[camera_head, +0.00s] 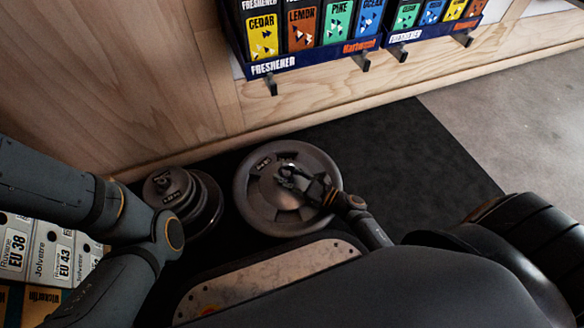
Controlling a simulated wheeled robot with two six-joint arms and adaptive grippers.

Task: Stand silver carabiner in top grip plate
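A large round dark grey grip plate (258,212) with cut-outs lies on the black mat in the middle of the view. My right gripper (287,177) reaches in from the right and is over the middle of this plate, its fingers pointing left. The fingers are small and dark against the plate, so I cannot tell whether they are open or shut, or whether they hold anything. I cannot make out a silver carabiner. My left arm (120,205) comes in from the left, but its gripper is out of view.
A stack of smaller round weights (205,207) stands left of the plate, close to my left arm. Shoe boxes (45,252) are at the lower left. A wooden wall (170,80) with air freshener racks (310,58) rises behind. The black mat (420,150) is clear at right.

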